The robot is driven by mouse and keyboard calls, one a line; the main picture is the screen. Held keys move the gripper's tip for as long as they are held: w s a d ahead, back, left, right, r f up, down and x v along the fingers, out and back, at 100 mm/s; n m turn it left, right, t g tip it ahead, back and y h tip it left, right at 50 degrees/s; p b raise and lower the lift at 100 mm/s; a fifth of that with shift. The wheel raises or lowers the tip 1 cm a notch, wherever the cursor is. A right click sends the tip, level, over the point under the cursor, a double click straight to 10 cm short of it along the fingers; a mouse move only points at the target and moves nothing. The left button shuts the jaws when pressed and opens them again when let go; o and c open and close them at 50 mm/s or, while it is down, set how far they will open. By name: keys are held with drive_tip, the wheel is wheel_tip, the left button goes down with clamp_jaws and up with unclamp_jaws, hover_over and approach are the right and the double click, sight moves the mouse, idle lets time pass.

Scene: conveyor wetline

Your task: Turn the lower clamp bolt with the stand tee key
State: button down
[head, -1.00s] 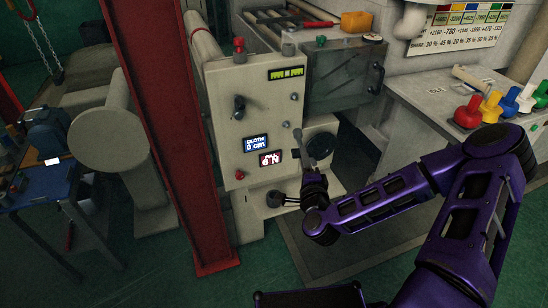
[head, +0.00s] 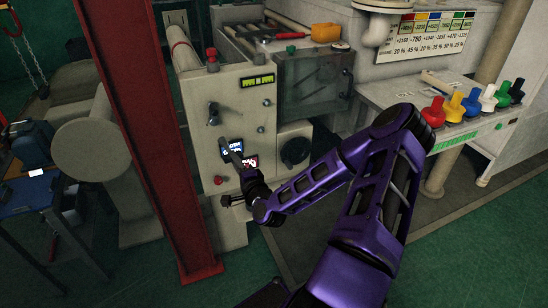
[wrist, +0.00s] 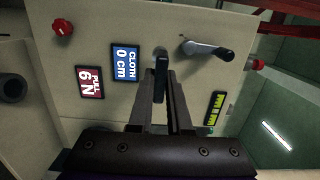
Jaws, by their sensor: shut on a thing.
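My gripper (head: 246,174) is in front of the lower part of the machine's pale panel in the head view. Its fingers are closed together on a narrow bar, which looks like the tee key (head: 235,157); the bar sticks up and left in grey. In the wrist view the gripper (wrist: 161,82) pinches the dark near end of the tee key (wrist: 161,68). The key's far end is not clear, and I cannot tell whether it touches the panel. I cannot make out the lower clamp bolt; my gripper and arm may cover it.
The panel (head: 235,110) carries a cloth display (wrist: 125,64), a pull display (wrist: 90,82), a lever (wrist: 207,49) and red knobs (head: 218,180). A red post (head: 150,140) stands close on the left. Coloured handles (head: 453,105) stand on the right bench. Open floor lies in front.

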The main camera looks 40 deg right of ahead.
drive_tip(key=s+d+f, duration=0.1)
drive_tip(key=s+d, duration=0.1)
drive_tip(key=d, duration=0.4)
drive_tip(key=s+d+f+m+h, duration=0.1)
drive_tip(key=d, duration=0.6)
drive_tip(key=shift+s+d+f, duration=0.25)
drive_tip(key=shift+s+d, duration=0.05)
drive_tip(key=shift+s, duration=0.05)
drive_tip(key=shift+w+d+b, duration=0.25)
drive_tip(key=shift+w+b, duration=0.4)
drive_tip(key=shift+w, duration=0.45)
drive_tip(key=shift+w+d+b, duration=0.25)
drive_tip(key=shift+w+b, duration=0.3)
drive_tip(key=shift+w, duration=0.5)
drive_tip(key=m, duration=1.5)
